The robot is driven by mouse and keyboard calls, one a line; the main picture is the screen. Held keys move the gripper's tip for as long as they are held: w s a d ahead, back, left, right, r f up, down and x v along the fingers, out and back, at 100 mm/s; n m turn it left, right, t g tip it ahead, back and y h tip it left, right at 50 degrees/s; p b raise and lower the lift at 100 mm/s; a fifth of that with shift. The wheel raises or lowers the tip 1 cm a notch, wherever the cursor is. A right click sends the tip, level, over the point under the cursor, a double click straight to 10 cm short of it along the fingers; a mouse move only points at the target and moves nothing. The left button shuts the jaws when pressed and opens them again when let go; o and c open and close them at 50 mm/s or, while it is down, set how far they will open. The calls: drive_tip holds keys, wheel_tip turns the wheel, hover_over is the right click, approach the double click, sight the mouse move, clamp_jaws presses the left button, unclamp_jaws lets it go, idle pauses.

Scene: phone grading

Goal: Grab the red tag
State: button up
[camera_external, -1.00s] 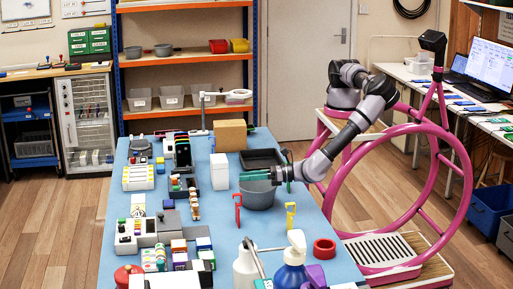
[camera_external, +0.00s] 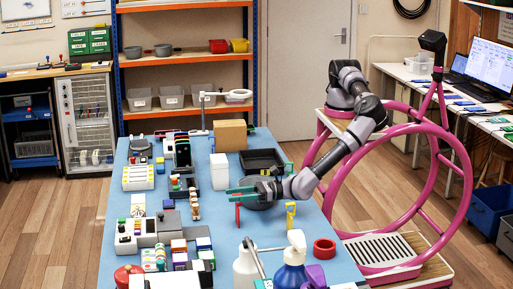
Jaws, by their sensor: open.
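The red tag (camera_external: 238,215) stands upright on the blue table, in front of and left of the grey bowl (camera_external: 259,205). My gripper (camera_external: 230,193) has green fingers that point left. They are parted, with nothing seen between them. The fingers overlap the top of the red tag in this view, and I cannot tell whether they touch it. My gripper and wrist hide most of the grey bowl.
A yellow tag (camera_external: 291,214) stands right of the red tag. A white box (camera_external: 219,171) and a black tray (camera_external: 262,160) stand behind. A red tape ring (camera_external: 324,249) and spray bottles (camera_external: 293,265) are in front. Small goods crowd the left side.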

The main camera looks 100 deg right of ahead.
drive_tip(key=shift+w+a, duration=0.1)
drive_tip(key=shift+w, duration=0.75)
clamp_jaws()
idle(0.8)
